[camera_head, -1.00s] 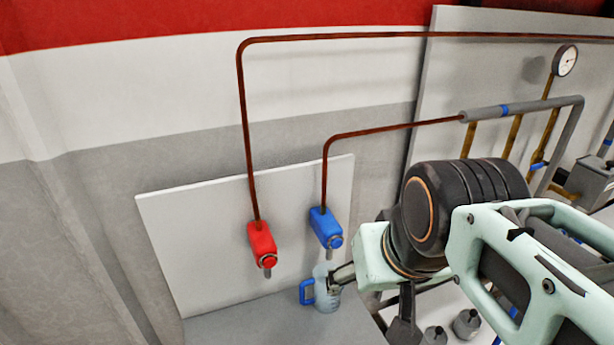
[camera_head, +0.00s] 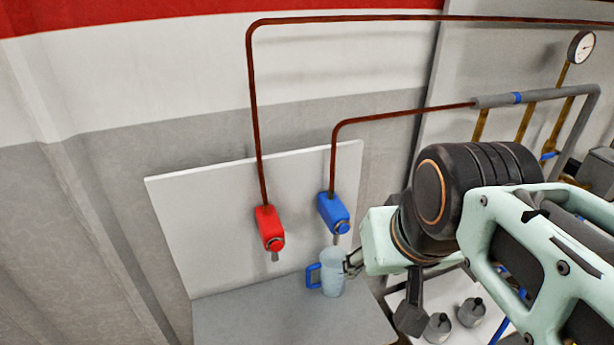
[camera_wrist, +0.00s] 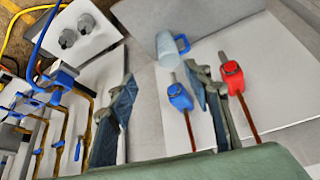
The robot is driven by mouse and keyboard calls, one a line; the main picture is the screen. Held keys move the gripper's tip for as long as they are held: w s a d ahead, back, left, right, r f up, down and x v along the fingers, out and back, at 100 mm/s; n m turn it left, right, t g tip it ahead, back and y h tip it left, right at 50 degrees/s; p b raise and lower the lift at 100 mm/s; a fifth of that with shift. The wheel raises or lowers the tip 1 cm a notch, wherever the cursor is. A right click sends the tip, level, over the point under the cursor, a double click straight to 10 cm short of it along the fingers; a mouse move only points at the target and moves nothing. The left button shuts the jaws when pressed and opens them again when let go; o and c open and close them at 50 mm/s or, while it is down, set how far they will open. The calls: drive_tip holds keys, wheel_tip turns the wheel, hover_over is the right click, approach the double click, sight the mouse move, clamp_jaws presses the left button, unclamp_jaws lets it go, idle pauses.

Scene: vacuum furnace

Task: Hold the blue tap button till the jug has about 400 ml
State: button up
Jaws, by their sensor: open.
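The jug (camera_head: 334,282) is pale, translucent blue with a blue handle, and stands upright on a grey shelf under the blue tap (camera_head: 331,210). I cannot read its water level. The blue tap has its button and spout at the lower front. My gripper (camera_head: 352,262) is open, just right of the jug's upper part and below the blue tap; contact with the jug cannot be told. In the wrist view, my gripper's fingers (camera_wrist: 162,78) are spread wide, with the jug (camera_wrist: 168,52) and blue tap (camera_wrist: 180,97) showing in the gap between them.
The red tap (camera_head: 269,227) is left of the blue one and also shows beside my right finger in the wrist view (camera_wrist: 232,76). A white backboard (camera_head: 210,225) stands behind the taps. Rusty pipes (camera_head: 385,117) run above.

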clamp_jaws()
idle(1.4)
